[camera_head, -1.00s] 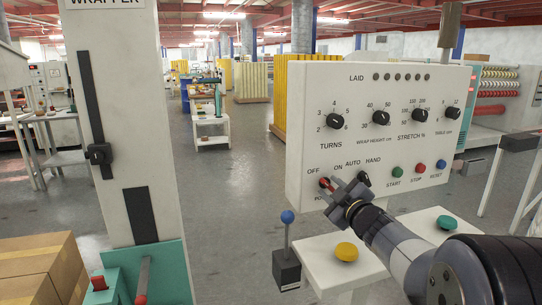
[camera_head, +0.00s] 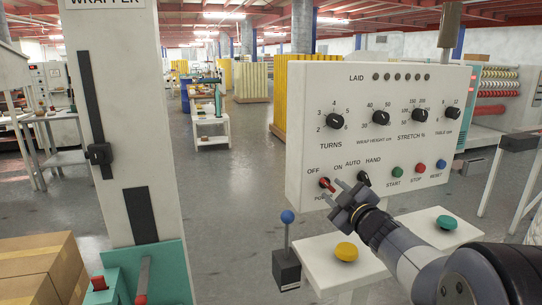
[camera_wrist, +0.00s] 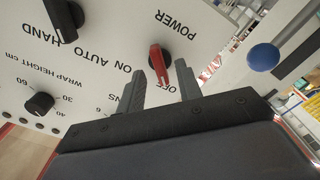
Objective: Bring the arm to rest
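My gripper (camera_head: 346,185) hangs in front of the lower left of the white control panel (camera_head: 300,110). Its two fingers are apart and nothing is held between them. The red power knob (camera_head: 326,184) is just left of the fingertips. In the wrist view the red knob (camera_wrist: 159,63) shows between and beyond the two fingers (camera_wrist: 161,82), with one end by the word OFF. The black mode knob (camera_head: 363,179) is just right of the fingers. My arm reaches in from the lower right.
A blue ball-topped lever (camera_head: 287,217) stands left of the gripper. Cardboard boxes (camera_head: 40,270) sit lower left, beside a white column (camera_head: 130,120). Open floor lies between column and panel.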

